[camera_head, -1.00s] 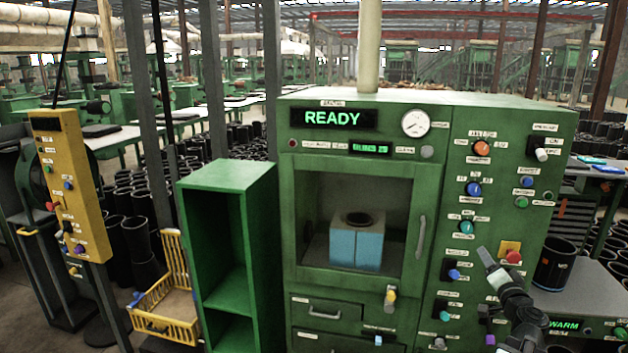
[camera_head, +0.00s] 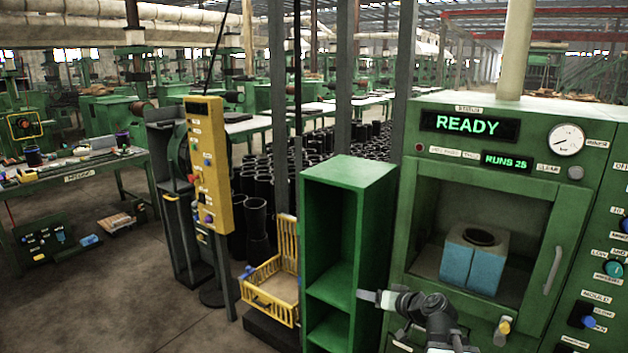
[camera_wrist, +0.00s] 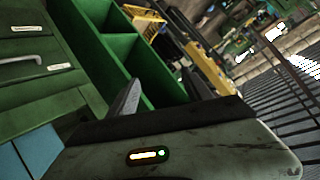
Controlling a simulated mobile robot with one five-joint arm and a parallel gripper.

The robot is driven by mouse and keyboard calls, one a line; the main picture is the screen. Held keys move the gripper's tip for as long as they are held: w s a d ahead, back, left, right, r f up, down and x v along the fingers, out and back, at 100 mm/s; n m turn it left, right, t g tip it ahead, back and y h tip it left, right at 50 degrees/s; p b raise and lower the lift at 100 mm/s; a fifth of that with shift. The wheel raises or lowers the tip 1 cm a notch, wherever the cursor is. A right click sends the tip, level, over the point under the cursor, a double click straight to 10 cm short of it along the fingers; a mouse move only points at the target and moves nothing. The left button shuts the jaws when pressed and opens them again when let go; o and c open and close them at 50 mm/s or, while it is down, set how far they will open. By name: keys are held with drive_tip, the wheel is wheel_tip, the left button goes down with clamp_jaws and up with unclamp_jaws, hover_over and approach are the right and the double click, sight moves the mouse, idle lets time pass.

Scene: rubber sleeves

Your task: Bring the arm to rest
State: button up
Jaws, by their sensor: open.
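My arm reaches in from the bottom right of the head view, bent, in front of the green machine (camera_head: 412,215). My gripper (camera_head: 370,296) points left, its pale finger in front of the lower right edge of the open green shelf unit (camera_head: 350,180). From this angle I cannot tell whether it touches the shelf. In the wrist view a grey finger of my gripper (camera_wrist: 127,98) shows against the green shelf compartments (camera_wrist: 100,45). The jaws are open and nothing shows between them.
The machine's display (camera_head: 460,124) reads READY, and a blue block (camera_head: 472,262) with a round opening sits in its chamber. A yellow basket (camera_head: 275,285) and a yellow control post (camera_head: 208,165) stand left of the shelf. A workbench (camera_head: 85,170) is far left. Open floor lies between.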

drive_tip(key=s+a+f+n+g+h, duration=0.2)
drive_tip(key=s+a+f+n+g, duration=0.1)
drive_tip(key=s+a+f+g, duration=0.55)
drive_tip(key=s+d+f+m+g+h, duration=0.2)
drive_tip(key=s+d, duration=0.4)
drive_tip(key=s, duration=0.3)
wheel_tip(320, 180, down, 2)
drive_tip(key=shift+f+m+h, duration=0.15)
drive_tip(key=shift+m+h, duration=0.35)
drive_tip(key=shift+h, duration=0.6)
drive_tip(key=shift+g, duration=0.25)
